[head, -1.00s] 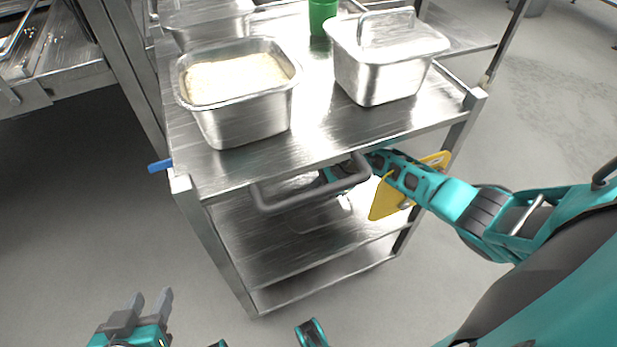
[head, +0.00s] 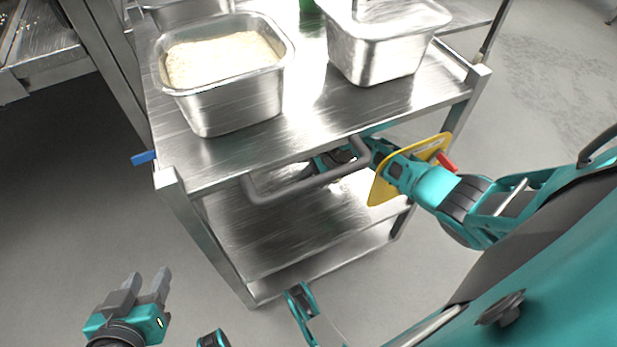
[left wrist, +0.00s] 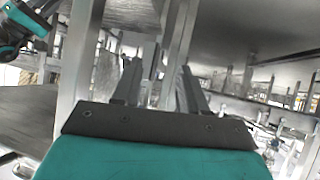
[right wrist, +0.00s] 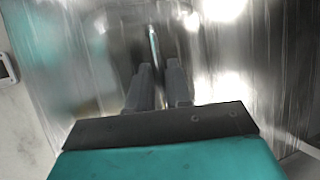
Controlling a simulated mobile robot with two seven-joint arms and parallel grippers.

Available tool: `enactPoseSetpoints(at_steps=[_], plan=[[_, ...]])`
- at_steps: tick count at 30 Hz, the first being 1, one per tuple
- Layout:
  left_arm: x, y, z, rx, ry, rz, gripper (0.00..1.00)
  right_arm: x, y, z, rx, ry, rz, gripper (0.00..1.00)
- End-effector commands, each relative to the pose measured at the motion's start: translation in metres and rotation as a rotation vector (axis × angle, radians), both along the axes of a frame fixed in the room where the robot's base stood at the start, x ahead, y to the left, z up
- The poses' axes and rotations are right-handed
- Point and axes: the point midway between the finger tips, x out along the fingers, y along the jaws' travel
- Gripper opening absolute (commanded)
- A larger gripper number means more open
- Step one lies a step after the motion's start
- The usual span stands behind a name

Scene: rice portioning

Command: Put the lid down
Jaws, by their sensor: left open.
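My left gripper (head: 148,280) is open and empty, low in front of the cart. It also shows open in the left wrist view (left wrist: 158,72). My right gripper (head: 326,161) reaches under the cart's top shelf, partly hidden by the grey handle. In the right wrist view its fingers (right wrist: 160,72) stand fairly close together, with a thin bright bar, perhaps a lid handle (right wrist: 153,44), just beyond and between their tips. Whether they grip it cannot be told. The lid's outline is not clear in the head view. An uncovered steel pan (head: 232,112) of rice stands on the top shelf.
A lidded steel pan (head: 372,62) stands right of the rice on the top shelf. The grey cart handle (head: 312,180) juts out in front of my right arm. The lower shelf (head: 290,235) looks clear in front. A yellow plate (head: 385,190) is beside my right forearm.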

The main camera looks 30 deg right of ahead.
Motion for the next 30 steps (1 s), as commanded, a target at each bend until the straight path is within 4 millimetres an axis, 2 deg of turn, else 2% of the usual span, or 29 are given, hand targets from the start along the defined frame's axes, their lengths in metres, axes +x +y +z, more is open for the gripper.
enactPoseSetpoints(at_steps=[1,5,14,21,27,30], plan=[[0.0,0.0,0.0,-0.001,0.0,0.001,0.43,0.0,0.0,0.0,0.0,0.0,0.0,0.24],[0.0,0.0,-0.001,-0.001,0.001,0.0,0.43,0.0,0.0,0.0,-0.001,0.0,0.0,0.35],[0.0,0.0,-0.001,-0.001,0.001,0.002,0.43,0.0,0.0,0.003,-0.002,-0.001,0.001,0.35],[0.002,0.003,0.019,0.0,-0.013,0.012,0.43,-0.012,-0.019,0.04,-0.006,-0.001,0.001,0.35],[-0.004,0.009,0.014,0.009,0.001,0.024,0.43,-0.02,-0.029,0.062,-0.003,-0.001,0.001,0.35],[-0.005,0.011,0.012,0.014,0.006,0.025,0.43,-0.022,-0.025,0.067,0.022,-0.002,-0.015,0.35]])
